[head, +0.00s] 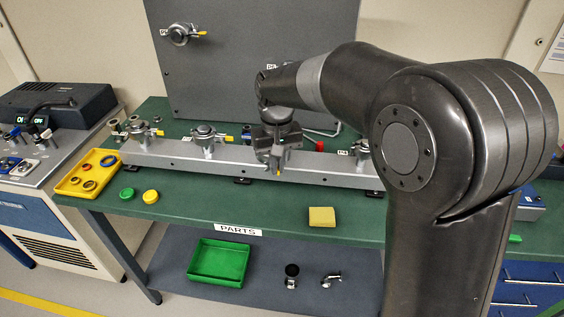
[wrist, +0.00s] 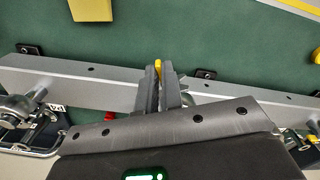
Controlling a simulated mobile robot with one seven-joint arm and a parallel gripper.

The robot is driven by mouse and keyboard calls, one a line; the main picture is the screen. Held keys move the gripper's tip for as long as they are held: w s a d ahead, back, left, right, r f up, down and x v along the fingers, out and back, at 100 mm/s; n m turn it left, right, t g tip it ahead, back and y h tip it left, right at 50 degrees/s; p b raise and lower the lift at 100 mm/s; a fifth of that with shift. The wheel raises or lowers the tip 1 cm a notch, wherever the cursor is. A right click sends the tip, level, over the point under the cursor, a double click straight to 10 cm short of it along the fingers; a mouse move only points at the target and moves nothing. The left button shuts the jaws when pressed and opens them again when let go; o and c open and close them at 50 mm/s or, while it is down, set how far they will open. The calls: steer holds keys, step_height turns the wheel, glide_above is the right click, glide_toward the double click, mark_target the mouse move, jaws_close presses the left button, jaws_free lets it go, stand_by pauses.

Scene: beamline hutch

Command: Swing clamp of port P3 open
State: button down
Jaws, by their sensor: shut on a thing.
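The grey manifold rail (head: 245,160) runs along the green bench and carries a row of clamped ports. My gripper (head: 276,166) is over the rail between two visible ports, hiding the port under it, which by its place in the row is P3. A yellow lever tip (head: 279,172) pokes out below the fingers. In the wrist view my gripper (wrist: 160,88) is closed around this yellow-tipped lever (wrist: 158,66). The clamp body is hidden, so I cannot tell how far it is open. The neighbouring clamped ports stand to the left (head: 208,137) and right (head: 361,148).
A yellow tray with rings (head: 88,185), green and yellow caps (head: 150,196) and a yellow block (head: 321,217) lie on the bench. A grey panel (head: 250,60) with another clamped port (head: 180,34) stands behind. The bench front between caps and block is clear.

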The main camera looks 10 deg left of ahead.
steer(key=shift+a, duration=0.15)
steer(key=c, duration=1.6)
jaws_free()
steer(key=shift+r, duration=0.1)
step_height(320, 180, up, 11)
steer(key=shift+f, duration=0.2)
